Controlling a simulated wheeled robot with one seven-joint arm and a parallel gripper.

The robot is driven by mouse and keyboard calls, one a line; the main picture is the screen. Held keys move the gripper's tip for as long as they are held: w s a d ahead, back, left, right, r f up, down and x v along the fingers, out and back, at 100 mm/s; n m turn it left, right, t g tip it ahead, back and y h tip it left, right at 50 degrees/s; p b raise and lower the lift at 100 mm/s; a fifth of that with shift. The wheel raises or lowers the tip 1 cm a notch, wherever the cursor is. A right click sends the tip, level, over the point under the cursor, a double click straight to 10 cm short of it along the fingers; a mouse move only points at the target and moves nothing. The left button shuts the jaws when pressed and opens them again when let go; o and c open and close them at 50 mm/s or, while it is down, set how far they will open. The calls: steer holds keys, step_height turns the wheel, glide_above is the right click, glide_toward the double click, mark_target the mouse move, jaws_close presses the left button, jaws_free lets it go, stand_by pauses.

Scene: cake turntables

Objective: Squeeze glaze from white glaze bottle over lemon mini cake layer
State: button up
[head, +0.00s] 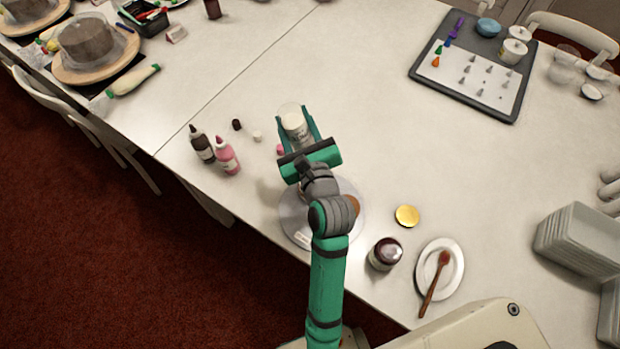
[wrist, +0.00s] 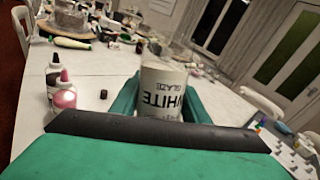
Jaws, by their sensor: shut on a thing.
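My gripper (head: 297,130) is shut on the white glaze bottle (head: 293,118), holding it above the table. In the wrist view the bottle (wrist: 163,95) stands between the green fingers with its WHITE GLAZE lettering upside down, so it appears inverted. Its lower end and nozzle are hidden. A round, pale turntable (head: 293,228) lies below my wrist and arm. A small brown-orange patch (head: 353,205) shows at its right side; I cannot tell whether it is part of the lemon mini cake layer. The rest of the turntable's middle is hidden by my arm.
Dark (head: 201,143) and pink (head: 226,156) glaze bottles stand left of the turntable, near small loose caps (head: 257,136). A gold lid (head: 406,215), a dark jar (head: 385,253) and a plate (head: 456,279) with a brown spoon lie right. A piping-tip tray (head: 465,108) is farther back. The table's middle is clear.

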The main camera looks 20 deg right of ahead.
step_height(320, 180, down, 6)
stand_by(0.4)
step_height(320, 180, up, 7)
steer(key=shift+f, duration=0.1)
stand_by(0.5)
stand_by(0.4)
